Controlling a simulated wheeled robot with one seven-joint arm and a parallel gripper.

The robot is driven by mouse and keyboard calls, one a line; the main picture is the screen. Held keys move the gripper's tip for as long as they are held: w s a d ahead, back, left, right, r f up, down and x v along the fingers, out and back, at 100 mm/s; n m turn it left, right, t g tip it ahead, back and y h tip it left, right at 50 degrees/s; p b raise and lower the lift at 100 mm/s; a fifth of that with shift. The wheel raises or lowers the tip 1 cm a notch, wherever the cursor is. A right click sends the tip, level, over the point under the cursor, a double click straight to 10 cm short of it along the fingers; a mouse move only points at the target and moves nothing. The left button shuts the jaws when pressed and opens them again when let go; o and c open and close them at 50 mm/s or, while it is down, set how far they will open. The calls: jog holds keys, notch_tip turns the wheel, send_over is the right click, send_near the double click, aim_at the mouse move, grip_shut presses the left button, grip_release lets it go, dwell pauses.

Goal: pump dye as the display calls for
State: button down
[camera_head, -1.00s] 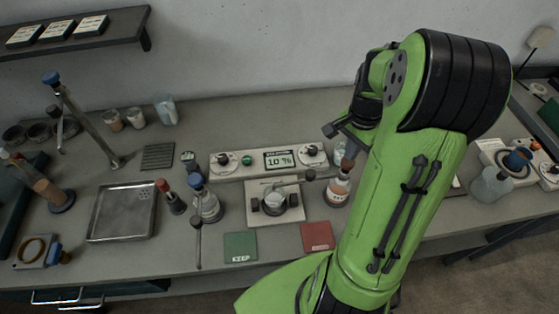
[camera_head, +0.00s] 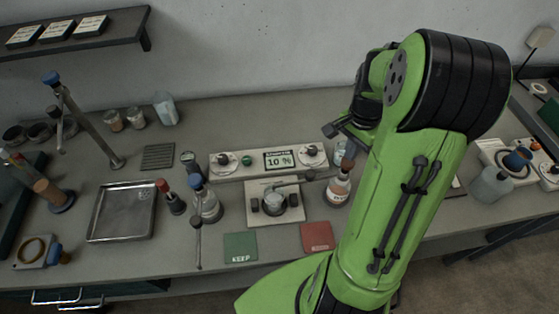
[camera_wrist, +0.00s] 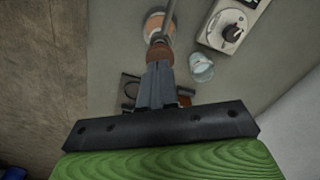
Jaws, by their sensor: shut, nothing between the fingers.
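The display (camera_head: 278,160) reads "10 %" on a pale console; its small upper line is too blurred to read. A dye bottle with an orange label (camera_head: 338,190) and a brown pump head stands right of the console's front. In the wrist view the bottle (camera_wrist: 154,22) lies beyond my fingertips, with its brown pump head (camera_wrist: 160,52) right at them; whether they touch is unclear. My gripper (camera_wrist: 158,68) is shut and empty, pointing down over the pump. A glass vessel (camera_head: 274,202) sits on a pale stand in front of the display.
A small clear beaker (camera_wrist: 201,68) stands close beside the pump. A flask with a blue top (camera_head: 207,205) and a red-topped bottle (camera_head: 173,202) stand left. A green KEEP mat (camera_head: 240,246) and a red mat (camera_head: 317,236) lie at the front. A metal tray (camera_head: 123,213) is farther left.

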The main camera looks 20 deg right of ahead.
jog(key=shift+f, duration=0.2)
jog(key=shift+f+b, duration=1.65)
jog(key=shift+f, duration=0.15)
notch_tip(320, 180, up, 6)
jog(key=p, duration=0.5)
jog(key=shift+r, duration=0.15)
